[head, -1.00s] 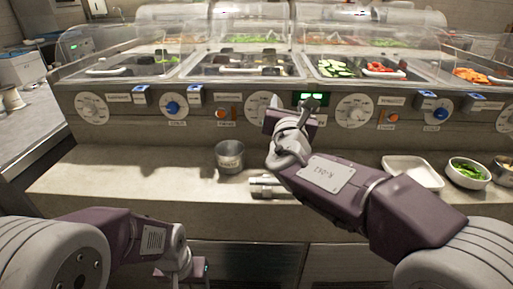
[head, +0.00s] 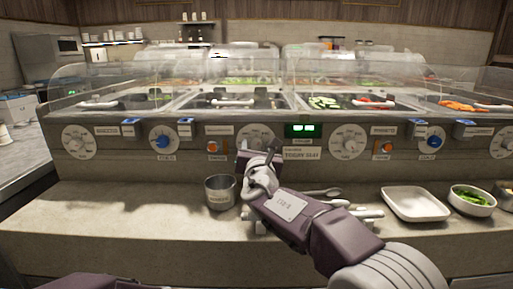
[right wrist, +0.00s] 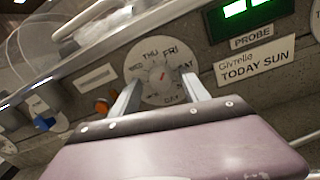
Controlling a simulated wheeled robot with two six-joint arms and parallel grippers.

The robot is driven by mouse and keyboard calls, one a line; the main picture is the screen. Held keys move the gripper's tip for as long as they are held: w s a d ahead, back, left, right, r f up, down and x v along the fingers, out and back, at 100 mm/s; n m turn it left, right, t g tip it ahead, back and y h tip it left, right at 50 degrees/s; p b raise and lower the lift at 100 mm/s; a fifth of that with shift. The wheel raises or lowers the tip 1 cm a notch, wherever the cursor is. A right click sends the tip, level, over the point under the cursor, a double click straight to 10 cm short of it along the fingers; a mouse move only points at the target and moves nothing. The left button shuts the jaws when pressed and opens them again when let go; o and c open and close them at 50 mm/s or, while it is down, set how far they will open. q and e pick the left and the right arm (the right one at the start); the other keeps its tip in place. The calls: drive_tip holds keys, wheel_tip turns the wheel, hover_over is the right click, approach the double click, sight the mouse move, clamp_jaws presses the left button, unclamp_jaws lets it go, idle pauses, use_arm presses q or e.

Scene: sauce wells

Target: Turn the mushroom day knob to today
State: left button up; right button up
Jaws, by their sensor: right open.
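A round white day dial (head: 258,132) sits on the counter's front panel, left of the green display. In the right wrist view the dial (right wrist: 146,57) shows THU, FRI and SAT around a grey knob (right wrist: 158,77). The dial's name label is unreadable. My right gripper (right wrist: 164,84) is open, with its fingers around the knob's sides; I cannot tell if they touch. In the head view my right gripper (head: 252,158) covers the dial's lower part. A card (right wrist: 254,68) reads TODAY SUN. My left gripper is out of view.
Other day dials sit at left (head: 79,142) and right (head: 347,142). Blue knobs (head: 162,141) and orange buttons (head: 213,147) lie between them. A metal cup (head: 220,192), a white tray (head: 414,204) and a bowl of greens (head: 472,200) stand on the ledge.

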drive_tip(key=shift+w, duration=0.1)
drive_tip(key=shift+c, duration=0.3)
clamp_jaws()
drive_tip(key=shift+f+m+b, duration=0.2)
drive_tip(key=shift+m+b, duration=0.5)
drive_tip(key=shift+b, duration=0.3)
drive_tip(key=m+b, duration=0.3)
drive_tip(key=shift+f+m+b, duration=0.1)
drive_tip(key=shift+m+b, duration=0.2)
drive_tip(key=m+b, duration=0.2)
drive_tip(key=m, duration=0.1)
drive_tip(key=shift+m+b, duration=0.3)
drive_tip(key=shift+b, duration=0.1)
drive_tip(key=m+b, duration=0.1)
drive_tip(key=m, duration=0.1)
drive_tip(key=m+b, duration=0.2)
drive_tip(key=shift+m+t+h, duration=0.3)
drive_tip(key=shift+m, duration=0.1)
drive_tip(key=m+b, duration=0.2)
drive_tip(key=m, duration=0.3)
